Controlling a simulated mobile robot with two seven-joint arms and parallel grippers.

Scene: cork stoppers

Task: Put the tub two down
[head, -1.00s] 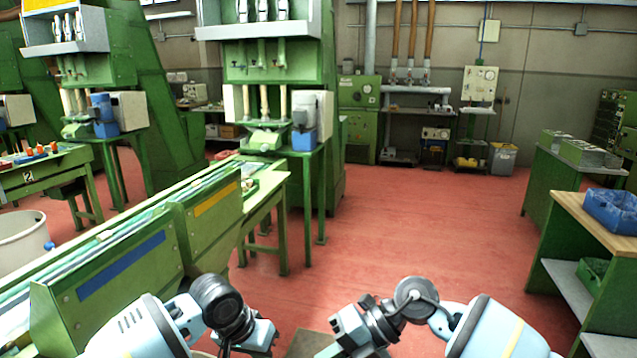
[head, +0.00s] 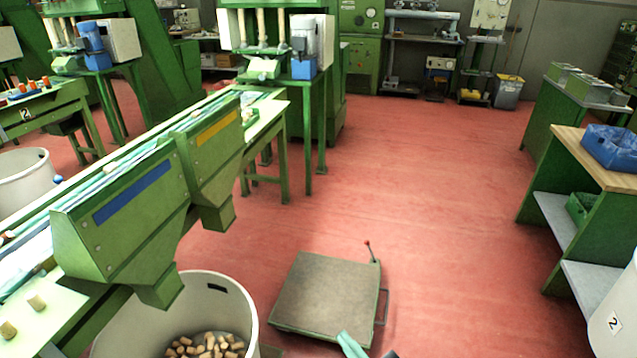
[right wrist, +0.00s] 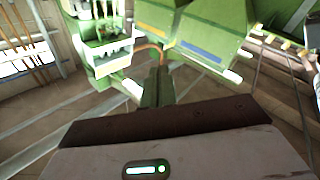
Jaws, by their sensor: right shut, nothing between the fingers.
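A white tub marked 2 (head: 612,318) is cut off by the right edge of the head view, low down in front of the side bench. Its label looks tilted; its base and what bears it are out of view. My right gripper (right wrist: 158,85) is shut and empty in the right wrist view. In the head view only bits of my right arm show at the bottom edge, left of and apart from the tub. My left gripper is out of view.
A white tub with corks (head: 238,300) stands below the green chutes (head: 125,235). A low platform scale (head: 325,295) with an upright lever is on the red floor. A wooden-topped bench (head: 590,160) holds a blue crate (head: 612,148). Floor between is clear.

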